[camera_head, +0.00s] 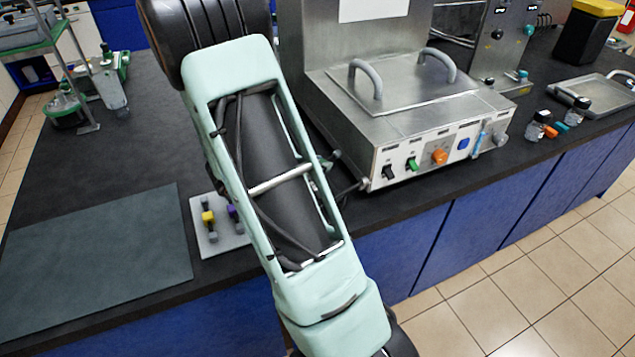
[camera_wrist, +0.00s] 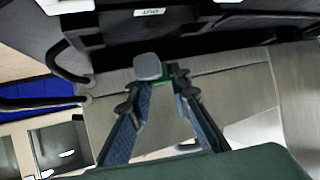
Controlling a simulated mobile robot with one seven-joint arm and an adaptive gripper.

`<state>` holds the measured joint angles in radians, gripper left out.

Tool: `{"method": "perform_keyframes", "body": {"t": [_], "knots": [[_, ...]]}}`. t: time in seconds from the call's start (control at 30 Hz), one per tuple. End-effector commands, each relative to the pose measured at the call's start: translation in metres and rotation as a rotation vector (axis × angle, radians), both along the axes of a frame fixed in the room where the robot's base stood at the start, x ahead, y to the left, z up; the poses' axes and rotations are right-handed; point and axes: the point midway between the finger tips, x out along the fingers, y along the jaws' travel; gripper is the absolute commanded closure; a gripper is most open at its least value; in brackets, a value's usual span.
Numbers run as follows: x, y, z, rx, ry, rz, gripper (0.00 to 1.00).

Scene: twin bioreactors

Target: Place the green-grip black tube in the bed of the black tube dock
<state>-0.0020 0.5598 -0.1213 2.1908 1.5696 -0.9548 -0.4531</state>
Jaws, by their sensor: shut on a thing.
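In the wrist view my gripper (camera_wrist: 164,84) points away from the camera, its two blue-patterned fingers closing on a small part. A grey block (camera_wrist: 148,67) and a bit of green (camera_wrist: 168,76) show at the fingertips. The green looks like the grip of the green-grip black tube; the rest of the tube cannot be made out. Just beyond the fingertips is a dark fixture (camera_wrist: 205,30) with a white OUT label (camera_wrist: 149,12). I cannot tell whether it is the black tube dock. In the head view my arm crosses the middle and the gripper is out of sight.
A steel unit (camera_head: 420,125) with coloured fittings on its front stands right of my arm. A grey plate (camera_head: 231,240) with yellow and purple pieces lies beside my arm. A flat mat (camera_head: 95,260) lies at left. Small bottles (camera_head: 538,127) and a tray (camera_head: 606,102) are at right.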

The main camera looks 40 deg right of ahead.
Motion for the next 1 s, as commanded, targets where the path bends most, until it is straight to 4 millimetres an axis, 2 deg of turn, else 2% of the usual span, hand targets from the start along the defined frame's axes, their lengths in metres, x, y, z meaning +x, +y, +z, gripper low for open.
{"method": "perform_keyframes", "body": {"t": [0.23, 0.47, 0.87, 0.9, 1.0], "knots": [[0.000, 0.000, -0.019, 0.000, 0.001, 0.000, 1.00], [0.000, 0.000, -0.051, 0.000, 0.001, 0.000, 1.00], [0.000, 0.000, -0.056, 0.000, 0.000, 0.000, 1.00], [0.000, 0.000, -0.056, 0.000, -0.001, 0.000, 0.79], [0.000, 0.000, -0.055, 0.000, -0.001, 0.000, 0.68]]}}
